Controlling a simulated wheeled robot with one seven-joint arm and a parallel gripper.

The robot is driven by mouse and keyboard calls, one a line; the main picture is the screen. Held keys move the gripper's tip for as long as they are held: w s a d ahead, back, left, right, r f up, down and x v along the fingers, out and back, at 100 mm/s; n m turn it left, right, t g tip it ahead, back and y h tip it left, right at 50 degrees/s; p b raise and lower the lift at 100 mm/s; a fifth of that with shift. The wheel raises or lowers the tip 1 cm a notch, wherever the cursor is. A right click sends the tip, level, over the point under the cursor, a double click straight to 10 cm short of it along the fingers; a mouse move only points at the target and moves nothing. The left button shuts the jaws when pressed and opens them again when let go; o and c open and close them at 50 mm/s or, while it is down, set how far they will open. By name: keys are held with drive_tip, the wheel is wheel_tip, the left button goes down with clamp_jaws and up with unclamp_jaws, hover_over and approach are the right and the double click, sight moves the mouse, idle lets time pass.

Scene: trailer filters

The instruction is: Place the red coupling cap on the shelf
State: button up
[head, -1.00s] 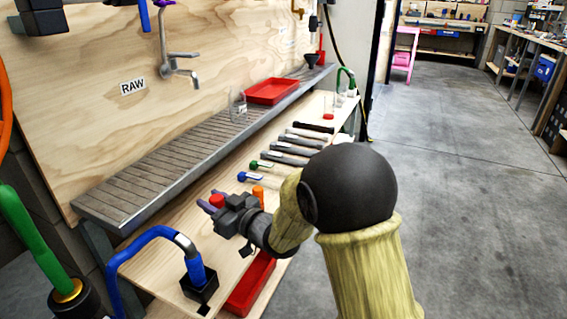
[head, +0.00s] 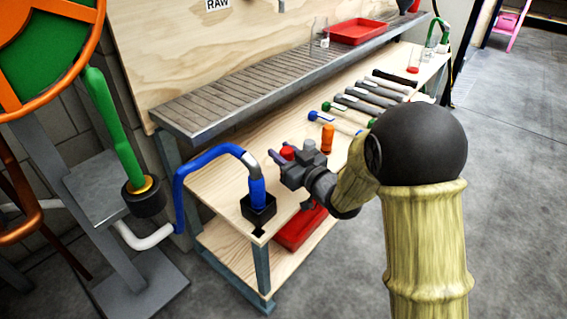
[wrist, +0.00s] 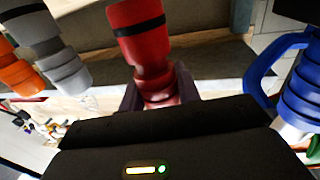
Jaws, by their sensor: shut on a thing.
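The red coupling cap (head: 288,152) is between the fingers of my gripper (head: 281,156), just above the wooden bench. In the wrist view the red coupling cap (wrist: 146,45) is a red cylinder with a dark band, and my gripper (wrist: 160,92) is shut on its narrower end. The grey slatted shelf (head: 225,101) runs along the wooden wall panel, behind and above the bench. My gripper is in front of the shelf and lower than it. Part of the cap is hidden by my gripper in the head view.
An orange coupling (head: 327,138) stands on the bench (head: 222,180) beside my gripper. A blue hose (head: 205,158) arches up at the bench's left corner. Several handled tools lie further right. A red tray (head: 360,31) and a clear container (head: 320,32) occupy the shelf's far part; its near part is clear.

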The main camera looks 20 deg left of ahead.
drive_tip(key=shift+f+b, duration=0.6)
drive_tip(key=shift+f, duration=0.8)
drive_tip(key=shift+f, duration=0.15)
drive_tip(key=o, duration=1)
drive_tip(key=shift+c, duration=0.2)
